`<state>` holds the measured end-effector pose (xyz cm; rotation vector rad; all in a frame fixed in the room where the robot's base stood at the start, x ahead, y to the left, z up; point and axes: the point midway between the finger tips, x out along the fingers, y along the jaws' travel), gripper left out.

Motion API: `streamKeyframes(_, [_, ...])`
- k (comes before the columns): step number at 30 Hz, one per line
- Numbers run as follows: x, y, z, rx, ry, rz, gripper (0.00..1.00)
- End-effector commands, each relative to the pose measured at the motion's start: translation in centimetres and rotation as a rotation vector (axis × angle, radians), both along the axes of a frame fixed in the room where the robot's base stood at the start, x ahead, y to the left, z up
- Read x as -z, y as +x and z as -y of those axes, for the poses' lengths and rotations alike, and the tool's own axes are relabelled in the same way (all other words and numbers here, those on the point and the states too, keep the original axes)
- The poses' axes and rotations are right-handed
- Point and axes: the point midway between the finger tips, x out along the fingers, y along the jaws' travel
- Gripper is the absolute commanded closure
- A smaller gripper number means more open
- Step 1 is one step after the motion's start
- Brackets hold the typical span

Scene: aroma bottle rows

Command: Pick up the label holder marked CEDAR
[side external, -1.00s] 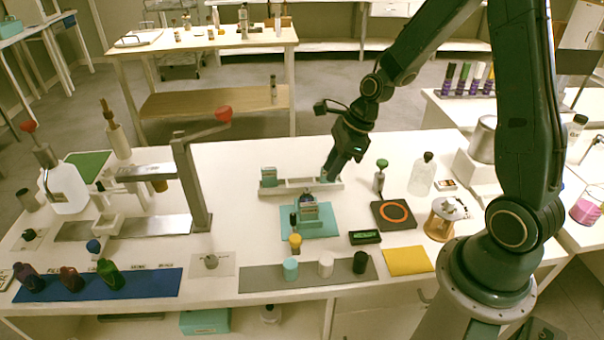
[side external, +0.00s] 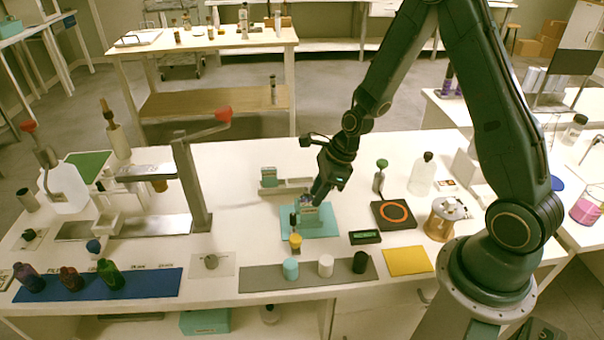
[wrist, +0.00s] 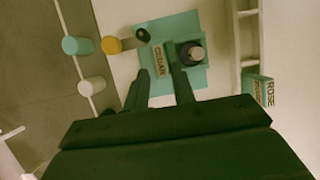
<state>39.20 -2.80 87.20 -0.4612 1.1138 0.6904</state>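The label holder marked CEDAR (wrist: 159,62) is a teal block with a pale label, seen between and just beyond my fingertips in the wrist view. In the side view the holder (side external: 309,220) stands on the teal mat (side external: 325,230), partly hidden by my gripper. My gripper (side external: 313,203) is low over it; in the wrist view the gripper (wrist: 160,72) is open, with one finger toward each side of the holder. I cannot tell whether the fingers touch it. A dark round-topped bottle (wrist: 191,54) stands close to its right in the wrist view.
A second holder, marked ROSE (wrist: 264,92), stands at the pale rack (wrist: 249,45); it also shows in the side view (side external: 269,175). Teal and white caps sit on the grey strip (side external: 255,280).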

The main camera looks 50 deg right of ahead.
Motion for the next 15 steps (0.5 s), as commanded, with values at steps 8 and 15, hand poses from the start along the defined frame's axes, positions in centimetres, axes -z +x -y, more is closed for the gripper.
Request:
streamKeyframes(8, [0.5,0.2,-0.2,0.0,0.0,-0.001,0.75])
streamKeyframes(15, [2.5,0.9,-0.9,-0.001,0.001,-0.003,0.75])
